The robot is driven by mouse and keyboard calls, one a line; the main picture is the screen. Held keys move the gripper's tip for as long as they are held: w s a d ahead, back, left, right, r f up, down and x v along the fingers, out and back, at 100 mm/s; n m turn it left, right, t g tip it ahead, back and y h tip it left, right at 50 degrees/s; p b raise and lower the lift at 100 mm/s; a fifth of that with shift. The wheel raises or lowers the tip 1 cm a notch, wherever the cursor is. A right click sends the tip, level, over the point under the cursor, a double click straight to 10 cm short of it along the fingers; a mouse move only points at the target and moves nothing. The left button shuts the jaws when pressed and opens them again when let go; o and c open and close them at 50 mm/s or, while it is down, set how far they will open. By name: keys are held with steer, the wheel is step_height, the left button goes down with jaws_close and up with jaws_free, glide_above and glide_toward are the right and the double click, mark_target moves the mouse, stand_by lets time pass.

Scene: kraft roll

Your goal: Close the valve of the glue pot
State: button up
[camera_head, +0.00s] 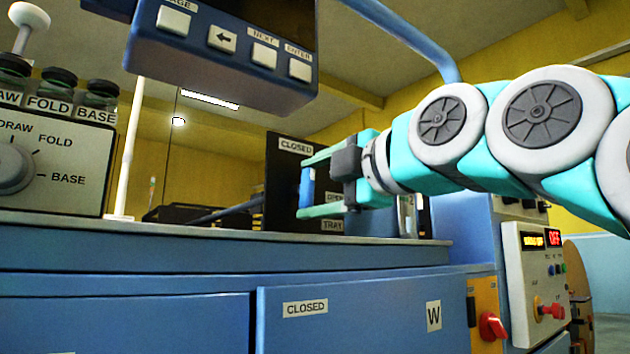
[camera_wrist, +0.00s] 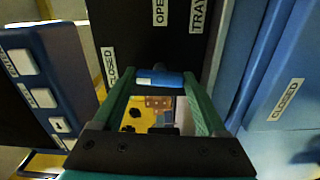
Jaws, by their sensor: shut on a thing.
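My gripper (camera_head: 306,187) is shut on a blue handle (camera_head: 308,186) in front of a black panel (camera_head: 281,180). In the wrist view the blue handle (camera_wrist: 160,79) lies across between the two green fingertips (camera_wrist: 159,84). The panel carries a CLOSED label (camera_head: 296,146) at its top, and OPEN and TRAY labels lower down, partly behind my gripper. In the wrist view the CLOSED label (camera_wrist: 108,67) is left of the handle, and the OPEN label (camera_wrist: 160,12) is above it. The handle's mount is hidden, and I cannot make out the glue pot for sure.
A blue button box (camera_head: 224,50) hangs above, left of my arm. A dial box (camera_head: 50,165) and a white post (camera_head: 130,150) stand at left on the counter (camera_head: 200,228). Below is a blue door (camera_head: 370,315) marked CLOSED. A control panel with a red knob (camera_head: 551,310) is at right.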

steer(key=shift+n, duration=0.6)
steer(key=o, duration=1.3)
steer(key=shift+s, duration=0.15)
steer(key=v, duration=0.7)
steer(key=shift+s+d, duration=0.25)
